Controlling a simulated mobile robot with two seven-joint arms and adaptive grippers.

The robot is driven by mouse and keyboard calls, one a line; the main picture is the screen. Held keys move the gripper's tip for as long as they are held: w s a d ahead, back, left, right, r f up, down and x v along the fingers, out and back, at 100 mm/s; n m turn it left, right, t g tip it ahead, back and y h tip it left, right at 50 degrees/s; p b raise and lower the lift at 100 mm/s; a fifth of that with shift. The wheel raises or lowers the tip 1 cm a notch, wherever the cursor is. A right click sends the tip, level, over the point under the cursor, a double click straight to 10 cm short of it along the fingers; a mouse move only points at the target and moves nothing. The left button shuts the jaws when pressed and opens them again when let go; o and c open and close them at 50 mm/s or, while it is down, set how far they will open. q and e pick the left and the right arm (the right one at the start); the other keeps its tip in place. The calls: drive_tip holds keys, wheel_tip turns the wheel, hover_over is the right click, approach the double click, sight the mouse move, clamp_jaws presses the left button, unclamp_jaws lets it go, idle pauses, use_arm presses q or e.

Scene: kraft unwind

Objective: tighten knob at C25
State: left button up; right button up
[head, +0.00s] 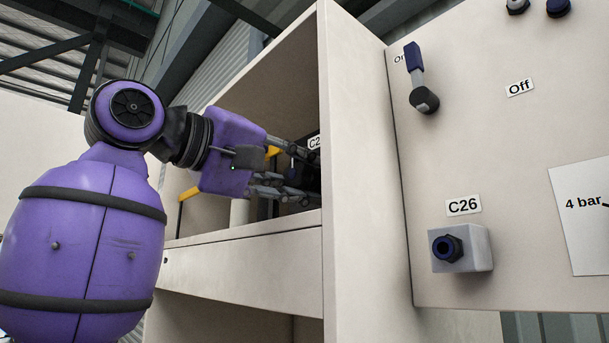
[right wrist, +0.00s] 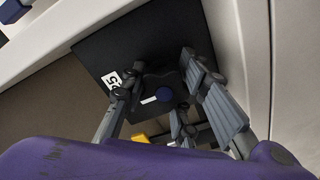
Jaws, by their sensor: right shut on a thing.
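The label there (head: 314,142) is partly covered. My left gripper is not in view.
The cabinet's upright side wall (head: 355,170) stands close to the right of my gripper. A shelf edge (head: 245,235) runs below it.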

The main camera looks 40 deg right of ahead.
drive_tip(key=shift+a+r, duration=0.1)
drive_tip(key=shift+a, duration=0.05)
drive_tip(key=o, duration=0.9)
drive_tip(key=shift+c, duration=0.2)
drive_tip(key=shift+o, duration=1.3)
drive_tip(key=shift+a, duration=0.4)
drive_tip(key=shift+d, duration=0.2)
drive_tip(key=s+a, duration=0.1)
drive_tip(key=a, duration=1.1)
drive_tip(key=shift+a, duration=0.1)
